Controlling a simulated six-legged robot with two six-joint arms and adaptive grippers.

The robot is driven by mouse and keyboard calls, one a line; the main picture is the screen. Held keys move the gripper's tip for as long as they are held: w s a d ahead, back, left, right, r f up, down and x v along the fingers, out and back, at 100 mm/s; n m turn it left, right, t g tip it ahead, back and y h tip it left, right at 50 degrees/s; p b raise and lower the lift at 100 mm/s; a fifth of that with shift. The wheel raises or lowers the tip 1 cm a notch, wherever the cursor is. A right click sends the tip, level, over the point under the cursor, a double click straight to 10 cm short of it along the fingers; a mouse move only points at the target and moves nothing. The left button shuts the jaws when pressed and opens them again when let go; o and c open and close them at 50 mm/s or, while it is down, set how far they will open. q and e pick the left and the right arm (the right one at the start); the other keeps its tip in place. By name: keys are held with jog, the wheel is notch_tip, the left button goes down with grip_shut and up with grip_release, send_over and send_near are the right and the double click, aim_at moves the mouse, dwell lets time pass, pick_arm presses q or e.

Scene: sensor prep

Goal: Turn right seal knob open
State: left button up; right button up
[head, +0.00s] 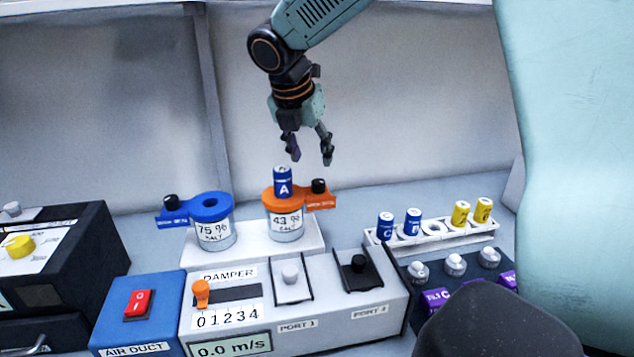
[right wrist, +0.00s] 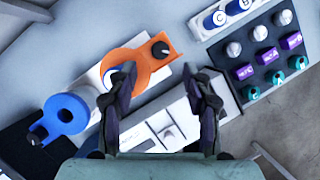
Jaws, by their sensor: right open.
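The right jar, labelled 43 % salt (head: 286,228), has an orange seal (head: 283,200) with a black knob (head: 319,186) on its right arm. A blue sensor marked A (head: 283,183) stands upright in the orange seal. In the right wrist view the orange seal (right wrist: 143,72) and its black knob (right wrist: 160,49) lie just beyond the fingertips. My right gripper (head: 311,160) is open and empty, pointing down above the orange seal, apart from the knob. Its two fingers also show in the right wrist view (right wrist: 159,76). My left gripper is not in view.
A left jar (head: 215,235) with a blue seal (head: 208,206) and black knob (head: 171,201) stands beside it. In front is the damper box (head: 231,320) with port knobs. A white rack (head: 461,237) holds blue and yellow sensors at right.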

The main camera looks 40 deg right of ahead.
aim_at(318, 181)
jog(key=b+x, duration=0.1)
jog(key=x, duration=0.6)
jog(key=shift+s+f, duration=0.1)
jog(key=shift+f, duration=0.2)
jog(key=shift+c, duration=0.4)
grip_shut()
